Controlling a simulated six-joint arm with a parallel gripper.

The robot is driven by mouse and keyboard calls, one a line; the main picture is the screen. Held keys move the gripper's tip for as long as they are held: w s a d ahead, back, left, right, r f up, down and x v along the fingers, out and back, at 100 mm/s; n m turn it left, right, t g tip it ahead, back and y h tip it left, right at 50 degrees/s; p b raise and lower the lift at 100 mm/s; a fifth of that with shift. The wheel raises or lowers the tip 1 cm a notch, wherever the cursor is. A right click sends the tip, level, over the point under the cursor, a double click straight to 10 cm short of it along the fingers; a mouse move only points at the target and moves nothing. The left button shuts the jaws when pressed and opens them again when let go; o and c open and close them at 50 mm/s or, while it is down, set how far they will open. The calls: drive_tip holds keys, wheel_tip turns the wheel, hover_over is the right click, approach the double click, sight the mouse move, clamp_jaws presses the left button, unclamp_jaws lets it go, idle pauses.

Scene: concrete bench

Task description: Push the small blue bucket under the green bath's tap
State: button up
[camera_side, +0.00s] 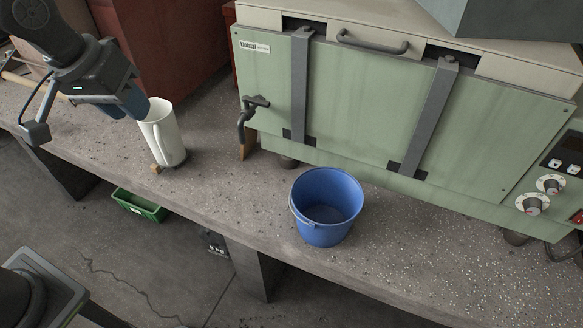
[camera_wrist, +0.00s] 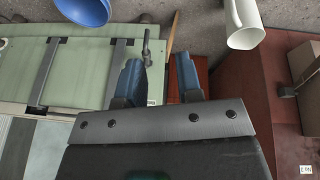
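The small blue bucket (camera_side: 322,228) stands upright on the bench, in front of the green bath (camera_side: 370,125) and right of its tap. It also shows, cut off, at the top of the wrist view (camera_wrist: 84,12). The dark tap (camera_side: 246,114) sticks out near the bath's left end, with clear bench below it; in the wrist view the tap (camera_wrist: 147,48) is just beyond the left finger. My gripper (camera_side: 125,104) is at the upper left, well away from the bucket. In the wrist view its two blue fingers (camera_wrist: 158,76) are apart with nothing held between them.
A white jug (camera_side: 165,135) stands close to my gripper, between it and the tap. A small wooden block (camera_side: 155,169) lies at its foot. Red-brown boxes (camera_side: 165,45) stand behind. The bench's front edge runs close before the bucket. Bench right of the bucket is clear.

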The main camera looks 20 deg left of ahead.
drive_tip(key=w+d+f+n+g, duration=0.2)
drive_tip(key=w+d+f, duration=0.4)
drive_tip(key=w+d, duration=0.35)
drive_tip(key=n+g, duration=0.2)
drive_tip(key=n, duration=0.1)
approach(296, 206)
drive_tip(key=w+a, duration=0.1)
drive_tip(key=shift+w+r, duration=0.2)
drive_tip(key=shift+r, duration=0.05)
drive_tip(key=shift+a+f, duration=0.1)
drive_tip(key=f, duration=0.9)
drive_tip(key=d+f, duration=0.1)
drive_tip(key=f, duration=0.3)
drive_tip(key=shift+w+d+f, duration=0.1)
drive_tip(key=shift+w+f, duration=0.2)
drive_tip(key=shift+w, duration=0.1)
drive_tip(key=shift+c, duration=0.2)
clamp_jaws()
